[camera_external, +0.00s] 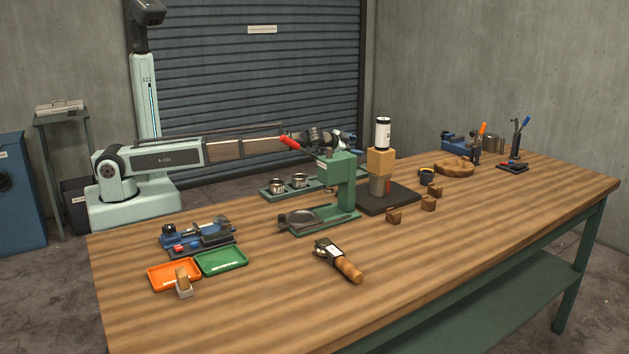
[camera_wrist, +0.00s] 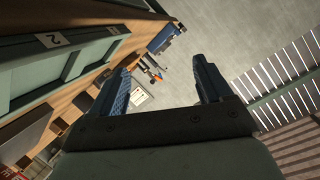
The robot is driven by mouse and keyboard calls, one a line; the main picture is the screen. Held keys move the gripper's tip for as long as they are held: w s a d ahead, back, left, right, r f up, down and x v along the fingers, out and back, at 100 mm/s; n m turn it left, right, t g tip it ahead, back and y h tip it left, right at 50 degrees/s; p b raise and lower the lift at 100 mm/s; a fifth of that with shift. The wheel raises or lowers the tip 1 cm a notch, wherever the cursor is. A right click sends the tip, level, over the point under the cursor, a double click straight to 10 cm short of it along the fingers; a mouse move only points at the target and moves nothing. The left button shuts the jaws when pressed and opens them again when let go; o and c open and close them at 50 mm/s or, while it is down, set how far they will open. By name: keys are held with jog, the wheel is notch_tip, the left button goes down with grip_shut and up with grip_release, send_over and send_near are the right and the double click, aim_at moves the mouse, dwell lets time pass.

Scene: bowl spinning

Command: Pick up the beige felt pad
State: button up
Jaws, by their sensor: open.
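I cannot pick out a beige felt pad with certainty in either view. A small tan-brown piece on a grey holder (camera_external: 183,282) stands at the front edge of the orange tray (camera_external: 160,277); its material is too small to tell. My gripper (camera_wrist: 163,82) is open and empty in the wrist view, its two blue-grey fingers apart. In the external view my arm reaches right along the back of the table, and my gripper (camera_external: 350,141) is partly hidden behind the green press (camera_external: 343,180).
The wooden table (camera_external: 480,240) is clear at front right.

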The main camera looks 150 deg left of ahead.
jog(key=w+r+m+t+y, duration=0.1)
jog(key=w+r+t+y, duration=0.1)
jog(key=w+r, duration=0.75)
jog(key=w+r+m+t+y, duration=0.15)
jog(key=w+r, duration=0.25)
jog(key=r, duration=1)
jog(key=w+d+r+n+t+h, duration=0.2)
jog(key=w+d+r+n, duration=0.15)
jog(key=w+d, duration=0.6)
jog(key=w+d+f+n+h, duration=0.1)
jog(key=w+d+f+h, duration=0.25)
jog(key=w+d, duration=0.6)
jog(key=w+d+f+n+h, duration=0.2)
jog(key=w+d+f, duration=0.4)
jog(key=d, duration=0.7)
jog(key=w+d+f+n+h, duration=0.1)
jog(key=w+d+f+h, duration=0.2)
jog(key=w+d, duration=0.7)
jog(key=n+g+h, duration=0.2)
jog(key=g+h, duration=0.4)
jog(key=h, duration=0.1)
send_over(181, 271)
jog(key=d, duration=0.1)
notch_tip(181, 271, down, 6)
notch_tip(181, 271, down, 8)
jog(key=shift+a+f, duration=0.25)
jog(key=shift+f, duration=0.85)
jog(key=shift+a+f, duration=0.25)
jog(key=shift+f, duration=1.3)
jog(key=c, duration=1)
